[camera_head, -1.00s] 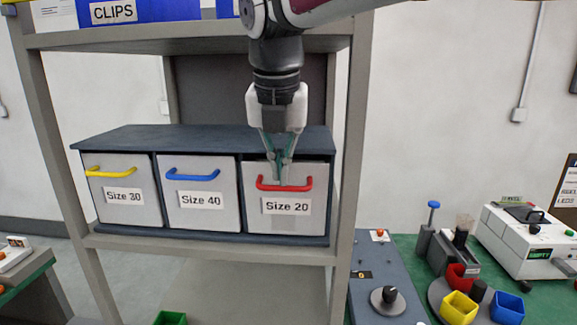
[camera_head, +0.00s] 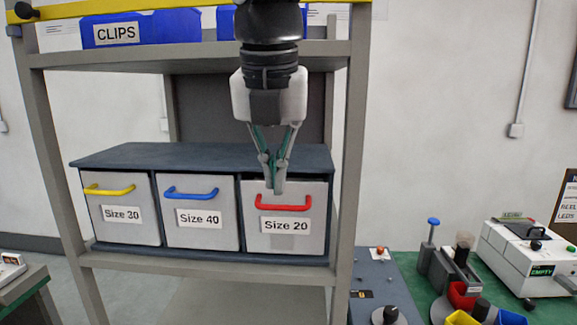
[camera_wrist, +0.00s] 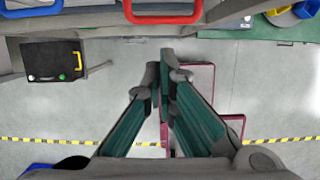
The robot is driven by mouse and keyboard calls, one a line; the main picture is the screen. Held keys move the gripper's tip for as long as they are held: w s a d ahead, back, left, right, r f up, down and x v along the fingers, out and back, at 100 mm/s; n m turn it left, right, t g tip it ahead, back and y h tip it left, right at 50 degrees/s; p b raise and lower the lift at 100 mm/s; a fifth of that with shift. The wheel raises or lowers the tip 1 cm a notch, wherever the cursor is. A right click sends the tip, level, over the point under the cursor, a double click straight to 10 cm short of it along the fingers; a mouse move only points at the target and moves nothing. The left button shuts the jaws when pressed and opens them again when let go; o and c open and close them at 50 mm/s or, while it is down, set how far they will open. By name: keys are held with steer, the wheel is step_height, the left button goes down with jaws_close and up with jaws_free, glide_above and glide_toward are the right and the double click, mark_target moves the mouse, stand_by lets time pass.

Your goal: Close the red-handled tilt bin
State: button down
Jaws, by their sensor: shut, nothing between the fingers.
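The red-handled tilt bin (camera_head: 310,245), labelled Size 20, is the right one of three grey bins in a dark cabinet on the rack. Its face stands slightly forward at the top, with a thin dark gap above it. Its red handle (camera_head: 284,207) also shows at the top of the wrist view (camera_wrist: 163,17). My gripper (camera_head: 278,188) points down, shut and empty, in front of the bin's upper face. Its tips appear just above the handle bar; I cannot tell whether they touch the bin. In the wrist view the closed fingertips (camera_wrist: 167,68) are below the handle.
The Size 40 bin (camera_head: 197,238) and Size 30 bin (camera_head: 122,235) are to the left, both flush. A rack post (camera_head: 349,160) stands close on the right. A shelf (camera_head: 190,57) with blue boxes is above. A bench with equipment (camera_head: 530,258) stands at right.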

mark_target(279, 209)
steer(key=shift+s+t, duration=1.5)
steer(key=shift+s, duration=2.1)
steer(key=w+f, duration=0.8)
steer(key=w, duration=0.1)
steer(key=shift+p, duration=0.45)
steer(key=shift+w, duration=0.1)
steer(key=shift+r, duration=0.1)
steer(key=shift+w+r, duration=0.35)
steer(key=shift+w, duration=0.25)
steer(key=shift+w+r, duration=0.3)
steer(key=shift+w, duration=0.3)
